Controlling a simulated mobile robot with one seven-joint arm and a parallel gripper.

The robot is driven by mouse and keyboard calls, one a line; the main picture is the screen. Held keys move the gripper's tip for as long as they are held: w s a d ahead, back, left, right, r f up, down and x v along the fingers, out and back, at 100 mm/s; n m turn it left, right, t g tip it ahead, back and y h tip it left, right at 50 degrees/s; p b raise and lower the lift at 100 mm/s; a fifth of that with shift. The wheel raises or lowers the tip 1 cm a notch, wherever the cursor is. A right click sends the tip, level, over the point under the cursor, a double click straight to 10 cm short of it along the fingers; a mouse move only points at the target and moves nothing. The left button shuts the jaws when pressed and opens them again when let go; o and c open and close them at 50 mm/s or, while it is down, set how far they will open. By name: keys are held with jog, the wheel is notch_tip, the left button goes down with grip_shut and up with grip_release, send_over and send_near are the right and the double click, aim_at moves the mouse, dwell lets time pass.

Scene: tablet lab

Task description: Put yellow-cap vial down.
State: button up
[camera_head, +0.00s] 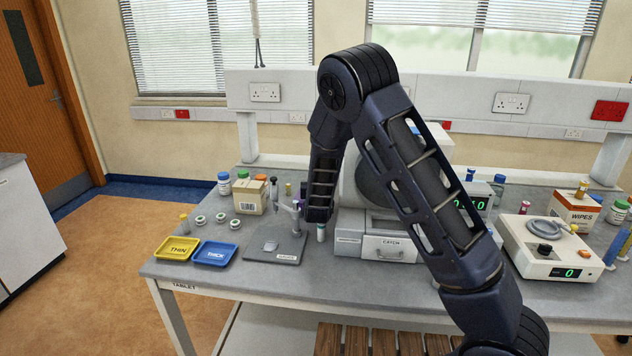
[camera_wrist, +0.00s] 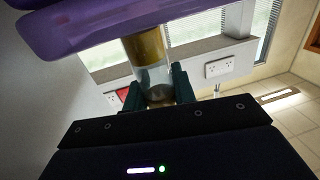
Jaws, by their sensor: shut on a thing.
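In the wrist view my gripper (camera_wrist: 158,92) is shut on a clear glass vial with a yellow-amber cap (camera_wrist: 150,45). The vial's lower glass end sits between the dark green fingertips, and its cap points toward the top of the picture. A large purple thing (camera_wrist: 90,25) lies close to the camera across the top left and hides the cap's upper end. In the head view my arm hides the gripper, and I cannot make out the held vial for sure.
A yellow THIN tray (camera_head: 165,254) and blue THICK tray (camera_head: 203,260) lie at the bench's front left. Several small round pieces, a stand with a grey plate (camera_head: 262,256), a CATCH drawer machine (camera_head: 350,245) and a white device (camera_head: 530,262) crowd the bench.

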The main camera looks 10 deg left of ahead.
jog(key=shift+f, duration=0.1)
jog(key=o, duration=1)
jog(key=s, duration=0.4)
jog(key=s+d, duration=0.1)
jog(key=s, duration=0.3)
jog(key=s+d, duration=0.1)
jog(key=s, duration=0.3)
jog(key=shift+w+r, duration=0.1)
jog(key=shift+r, duration=0.1)
